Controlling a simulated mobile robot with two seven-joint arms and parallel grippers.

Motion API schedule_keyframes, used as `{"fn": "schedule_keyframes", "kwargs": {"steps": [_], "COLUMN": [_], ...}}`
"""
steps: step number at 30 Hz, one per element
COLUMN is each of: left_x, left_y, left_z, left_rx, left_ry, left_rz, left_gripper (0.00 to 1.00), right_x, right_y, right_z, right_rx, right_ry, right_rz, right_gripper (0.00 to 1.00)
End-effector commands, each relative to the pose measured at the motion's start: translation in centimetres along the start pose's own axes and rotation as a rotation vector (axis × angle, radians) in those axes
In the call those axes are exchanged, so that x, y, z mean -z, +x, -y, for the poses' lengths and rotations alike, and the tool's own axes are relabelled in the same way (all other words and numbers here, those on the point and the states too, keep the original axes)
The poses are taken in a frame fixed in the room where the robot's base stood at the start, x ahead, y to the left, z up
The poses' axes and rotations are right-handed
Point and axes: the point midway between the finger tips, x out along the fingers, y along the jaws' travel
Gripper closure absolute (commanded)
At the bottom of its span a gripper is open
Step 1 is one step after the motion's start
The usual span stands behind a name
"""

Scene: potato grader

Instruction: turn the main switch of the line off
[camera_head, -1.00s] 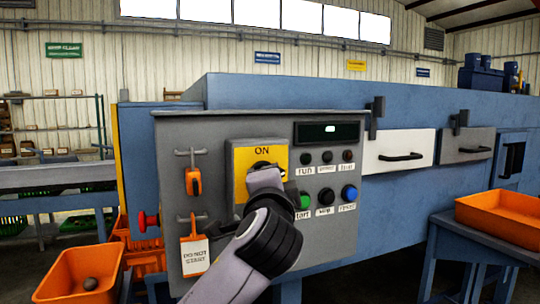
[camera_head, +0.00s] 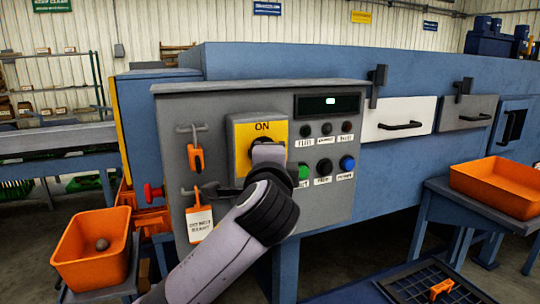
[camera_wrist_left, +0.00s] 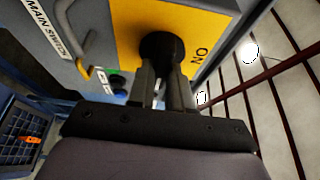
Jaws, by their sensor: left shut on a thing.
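The main switch is a black knob (camera_wrist_left: 162,46) on a yellow plate (camera_head: 247,136) marked ON, on the grey control panel (camera_head: 240,102). A MAIN SWITCH label (camera_wrist_left: 47,28) shows in the wrist view. My left gripper (camera_wrist_left: 163,72) is shut on the knob, with one finger on each side of it. In the head view my left gripper (camera_head: 266,153) covers most of the knob and the lower part of the plate, so the knob's exact angle is hard to see. My right gripper is not in view.
An orange padlock (camera_head: 196,158) and a tagged orange lock (camera_head: 199,215) hang left of the plate. Lamps and green, black and blue (camera_head: 347,163) buttons sit to its right. A red knob (camera_head: 153,192) is on the panel's left side. Orange bins (camera_head: 498,186) stand at both sides.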

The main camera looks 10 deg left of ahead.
Motion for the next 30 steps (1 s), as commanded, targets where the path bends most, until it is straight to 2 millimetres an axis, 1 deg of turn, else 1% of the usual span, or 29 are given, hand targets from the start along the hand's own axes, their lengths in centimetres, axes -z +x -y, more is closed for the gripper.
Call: {"fn": "schedule_keyframes", "kwargs": {"steps": [2,3,4,5,13,16,20,27,30], "left_x": [0.0,0.0,0.0,0.0,0.0,0.1,0.1,0.1,0.1], "left_y": [0.0,0.0,0.0,0.0,0.0,-0.5,-2.0,-5.5,-6.5], "left_z": [-0.1,-0.1,-0.1,-0.1,-0.1,-0.1,-0.1,-0.2,-0.1], "left_rx": [-0.003,-0.003,-0.003,-0.002,-0.001,0.0,0.001,0.0,0.0], "left_ry": [0.005,0.005,0.005,0.005,0.002,0.001,-0.001,0.001,0.002], "left_rz": [0.0,0.0,0.0,0.0,0.0,-0.001,-0.003,-0.003,-0.002], "left_gripper": [1.0,0.68,0.58,0.55,0.55,0.55,0.55,0.55,0.55], "right_x": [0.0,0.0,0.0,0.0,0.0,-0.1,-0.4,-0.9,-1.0], "right_y": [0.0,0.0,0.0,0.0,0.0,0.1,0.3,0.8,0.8], "right_z": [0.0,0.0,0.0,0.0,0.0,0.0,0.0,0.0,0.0], "right_rx": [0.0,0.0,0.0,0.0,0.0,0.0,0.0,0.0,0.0], "right_ry": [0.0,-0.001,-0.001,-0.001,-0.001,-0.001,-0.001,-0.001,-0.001], "right_rz": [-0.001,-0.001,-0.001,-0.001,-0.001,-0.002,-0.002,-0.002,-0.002], "right_gripper": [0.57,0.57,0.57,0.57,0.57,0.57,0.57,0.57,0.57]}}
